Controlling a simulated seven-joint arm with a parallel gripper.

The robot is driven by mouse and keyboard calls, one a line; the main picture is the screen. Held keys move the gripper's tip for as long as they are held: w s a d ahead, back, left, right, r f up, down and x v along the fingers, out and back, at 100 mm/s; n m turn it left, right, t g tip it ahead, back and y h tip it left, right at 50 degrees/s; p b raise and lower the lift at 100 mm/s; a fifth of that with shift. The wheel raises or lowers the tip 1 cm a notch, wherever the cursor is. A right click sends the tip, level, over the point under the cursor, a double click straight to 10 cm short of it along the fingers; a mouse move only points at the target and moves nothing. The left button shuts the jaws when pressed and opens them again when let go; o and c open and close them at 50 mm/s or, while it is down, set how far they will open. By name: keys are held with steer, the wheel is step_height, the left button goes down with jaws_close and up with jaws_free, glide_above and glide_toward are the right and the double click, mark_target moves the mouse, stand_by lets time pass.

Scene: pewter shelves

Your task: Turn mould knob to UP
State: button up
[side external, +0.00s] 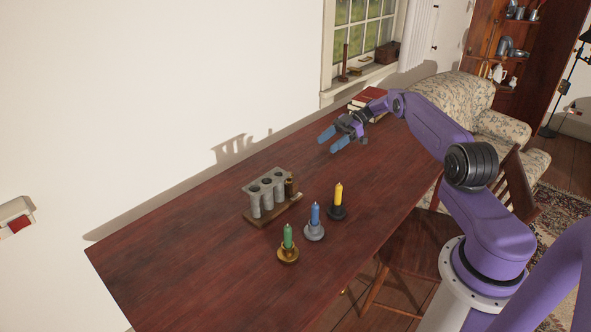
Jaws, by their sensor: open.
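The candle mould (267,193), a grey block of several upright tubes, stands on a wooden base (262,220) on the dark red table. A small brownish, brass-like part (291,187) sits at its right end; I cannot tell whether this is the knob or which way it is set. No UP marking is legible at this size. My gripper (331,141) has blue fingertips and is open and empty. It is above the table's far part, up and to the right of the mould, apart from it.
Green (288,236), blue (315,214) and yellow (338,194) candles stand in holders in front and to the right of the mould. Books (369,100) lie at the table's far end. A chair (425,220) is at the right edge. The table's left part is clear.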

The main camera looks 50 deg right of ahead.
steer(key=x, duration=1.5)
steer(key=shift+f, duration=0.15)
steer(key=shift+c, duration=0.2)
steer(key=c, duration=1)
